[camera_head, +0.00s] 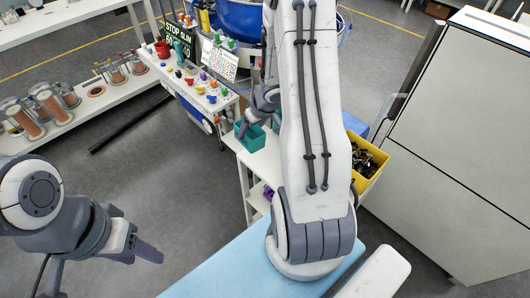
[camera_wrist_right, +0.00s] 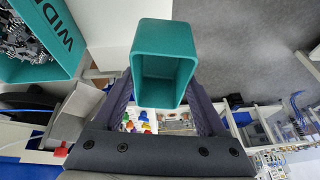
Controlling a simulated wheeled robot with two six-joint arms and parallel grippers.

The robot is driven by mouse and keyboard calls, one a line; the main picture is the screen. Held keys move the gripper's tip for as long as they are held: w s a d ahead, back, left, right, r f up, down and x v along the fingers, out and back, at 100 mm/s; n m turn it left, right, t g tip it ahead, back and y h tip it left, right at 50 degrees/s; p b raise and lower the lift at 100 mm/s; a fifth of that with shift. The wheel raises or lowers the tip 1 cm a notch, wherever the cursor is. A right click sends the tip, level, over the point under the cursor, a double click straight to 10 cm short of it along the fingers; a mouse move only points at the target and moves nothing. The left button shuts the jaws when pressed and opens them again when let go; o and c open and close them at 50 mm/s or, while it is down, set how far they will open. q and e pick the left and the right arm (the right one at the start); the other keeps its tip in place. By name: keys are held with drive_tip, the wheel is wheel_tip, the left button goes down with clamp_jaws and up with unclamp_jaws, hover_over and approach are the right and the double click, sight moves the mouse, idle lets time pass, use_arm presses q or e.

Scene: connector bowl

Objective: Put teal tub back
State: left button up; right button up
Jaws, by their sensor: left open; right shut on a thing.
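The teal tub (camera_head: 250,137) is in the middle of the head view, at the white shelf's left end. In the right wrist view the teal tub (camera_wrist_right: 165,62) shows its open mouth and looks empty inside. My right gripper (camera_head: 252,120) is shut on it, with one finger on each side in the right wrist view. I cannot tell whether the tub touches the shelf. My left gripper (camera_head: 148,252) is open and empty at the lower left, far from the tub. My right arm hides part of the shelf.
A yellow bin (camera_head: 381,160) of dark parts stands right of my arm. A white board (camera_head: 200,97) with colored pieces stands to the left, and a large grey cabinet (camera_head: 455,130) to the right. A light blue surface (camera_head: 225,270) lies in front.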

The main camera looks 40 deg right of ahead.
drive_tip(key=s+d+f+n+b, duration=0.1)
drive_tip(key=d+f+b, duration=0.3)
drive_tip(key=f, duration=0.1)
drive_tip(key=shift+s+d+b, duration=0.3)
drive_tip(key=shift+s+d, duration=0.05)
drive_tip(key=shift+s, duration=0.05)
wheel_tip(320, 180, down, 5)
drive_tip(key=b, duration=0.4)
drive_tip(key=shift+r, duration=0.2)
drive_tip(key=shift+c, duration=0.7)
drive_tip(key=o, duration=1.5)
drive_tip(key=p+v, duration=0.2)
drive_tip(key=v, duration=0.2)
drive_tip(key=p+v, duration=0.3)
drive_tip(key=v, duration=0.1)
drive_tip(key=p+v, duration=0.3)
drive_tip(key=v, duration=0.1)
drive_tip(key=shift+w+a+r, duration=0.1)
drive_tip(key=shift+a, duration=0.15)
